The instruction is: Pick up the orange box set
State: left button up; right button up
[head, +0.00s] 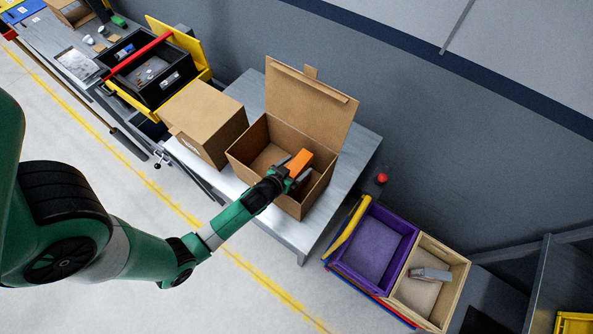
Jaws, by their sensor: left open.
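An orange box (300,161) sits inside an open cardboard box (258,140) with its lid standing up at the back. My left gripper (296,174) reaches over the front edge of the cardboard box. It is open, with its fingers at the near side of the orange box. I cannot tell whether the fingers touch it. The lower part of the orange box is hidden by the gripper and the box wall. My right gripper is not in view.
A closed cardboard box (205,120) stands left of the open one on a grey table (310,225). A black bin (150,75) stands further left. A purple bin (372,245) and a wooden bin (440,262) holding a grey object (430,274) stand to the right.

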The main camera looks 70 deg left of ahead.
pick_arm(q)
grip_shut()
dwell(0.4)
